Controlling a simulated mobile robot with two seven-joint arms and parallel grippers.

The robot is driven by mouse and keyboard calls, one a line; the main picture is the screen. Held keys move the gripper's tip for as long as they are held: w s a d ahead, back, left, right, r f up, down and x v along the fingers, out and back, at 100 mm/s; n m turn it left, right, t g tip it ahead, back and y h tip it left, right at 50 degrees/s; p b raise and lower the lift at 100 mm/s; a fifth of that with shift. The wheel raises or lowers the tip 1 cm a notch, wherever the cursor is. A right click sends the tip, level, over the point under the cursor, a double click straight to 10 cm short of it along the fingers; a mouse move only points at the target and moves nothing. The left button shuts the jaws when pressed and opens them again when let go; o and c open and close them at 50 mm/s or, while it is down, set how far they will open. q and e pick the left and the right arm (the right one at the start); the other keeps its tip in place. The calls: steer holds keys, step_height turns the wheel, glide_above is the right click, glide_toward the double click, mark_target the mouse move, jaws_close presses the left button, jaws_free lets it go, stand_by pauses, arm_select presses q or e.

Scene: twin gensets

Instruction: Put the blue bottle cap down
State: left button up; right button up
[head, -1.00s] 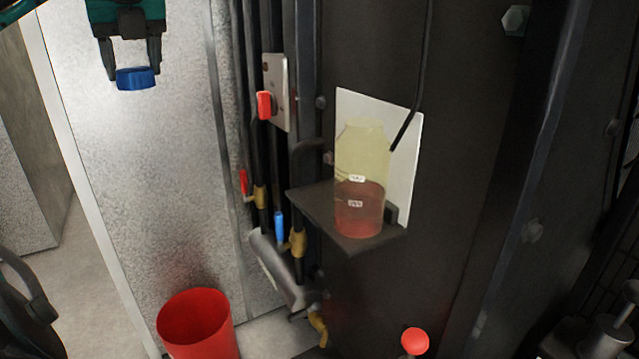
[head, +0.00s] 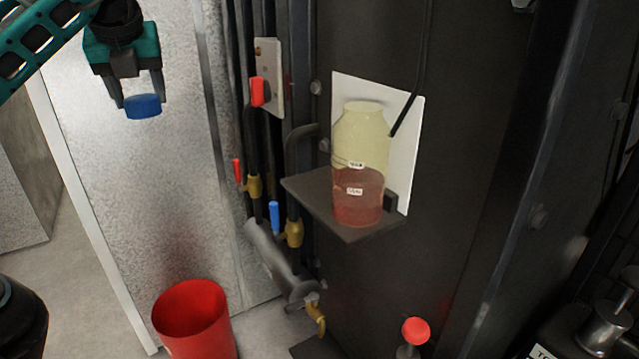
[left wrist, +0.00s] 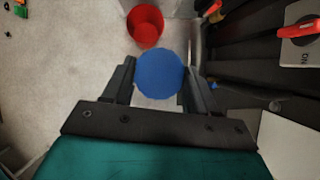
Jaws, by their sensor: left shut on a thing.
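The blue bottle cap (head: 143,106) is held between the fingers of my left gripper (head: 140,98) at the upper left of the head view. It hangs in the air in front of a pale grey speckled panel. In the left wrist view the cap (left wrist: 160,71) shows as a round blue disc between the two fingertips (left wrist: 159,78). An open bottle (head: 360,165), yellowish above and red below with small white labels, stands upright on a dark shelf (head: 312,193), to the right of my gripper. My right gripper is not in view.
A red bucket (head: 193,318) stands on the floor below the gripper; it also shows in the left wrist view (left wrist: 145,26). Dark pipes with red (head: 257,92) and blue (head: 275,217) valve handles run beside the shelf. A red knob (head: 415,331) is at the bottom.

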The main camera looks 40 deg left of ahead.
arm_select(q)
steer(key=shift+w+d+f+m, duration=0.1)
steer(key=shift+w+f+m, duration=0.25)
steer(key=shift+f, duration=0.15)
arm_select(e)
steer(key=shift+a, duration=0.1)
arm_select(q)
steer(key=shift+w+d+f+m+t, duration=0.25)
steer(key=shift+w+f+m+t, duration=0.05)
steer(key=shift+w+m, duration=0.1)
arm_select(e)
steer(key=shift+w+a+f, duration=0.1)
arm_select(q)
steer(key=shift+w+d+f+h, duration=0.1)
steer(key=shift+w+h, duration=0.1)
steer(key=shift+h, duration=0.1)
steer(key=shift+w+d, duration=0.15)
steer(key=shift+w, duration=0.1)
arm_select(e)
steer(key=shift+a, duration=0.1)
arm_select(q)
steer(key=shift+f+m, duration=0.2)
steer(key=shift+m, duration=0.05)
steer(key=shift+w+d+f, duration=0.1)
steer(key=shift+w+d, duration=0.05)
steer(key=shift+w, duration=0.1)
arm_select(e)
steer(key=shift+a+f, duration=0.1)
